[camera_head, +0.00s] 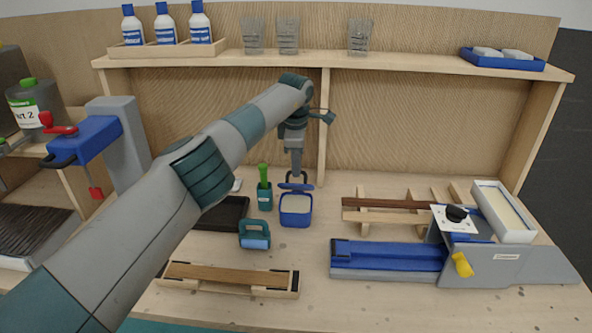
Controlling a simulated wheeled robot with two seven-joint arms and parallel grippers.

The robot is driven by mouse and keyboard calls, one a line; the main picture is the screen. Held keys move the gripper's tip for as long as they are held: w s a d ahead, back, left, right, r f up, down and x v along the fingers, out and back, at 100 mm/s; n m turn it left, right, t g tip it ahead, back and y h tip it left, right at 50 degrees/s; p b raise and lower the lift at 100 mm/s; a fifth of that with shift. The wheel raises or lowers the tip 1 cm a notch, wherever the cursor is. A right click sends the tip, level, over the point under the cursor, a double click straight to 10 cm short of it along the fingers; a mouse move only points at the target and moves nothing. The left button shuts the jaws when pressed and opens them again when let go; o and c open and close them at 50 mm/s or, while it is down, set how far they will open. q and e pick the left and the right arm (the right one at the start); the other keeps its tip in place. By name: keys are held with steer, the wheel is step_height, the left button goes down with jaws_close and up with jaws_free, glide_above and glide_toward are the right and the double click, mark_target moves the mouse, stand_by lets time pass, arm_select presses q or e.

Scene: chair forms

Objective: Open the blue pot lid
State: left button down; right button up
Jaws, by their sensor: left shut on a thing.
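The blue pot (296,219) stands on the bench near the middle, and pale contents show through its open top. Its blue lid (297,187) shows as a thin strip just above the pot's back rim; whether it still touches the pot is hard to tell. My left gripper (296,180) points down behind the pot and is shut on the lid. Its fingertips are small and partly hidden by the lid. My right gripper is not in view.
A teal cup with a green-handled tool (264,190) stands close left of the pot. A teal block (254,236) lies in front. A wooden rack (395,215) and blue-grey machine (390,262) stand right. A shelf (340,61) runs above.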

arm_select(q)
steer(key=shift+w+f, duration=0.2)
steer(key=shift+f, duration=0.05)
stand_by(0.5)
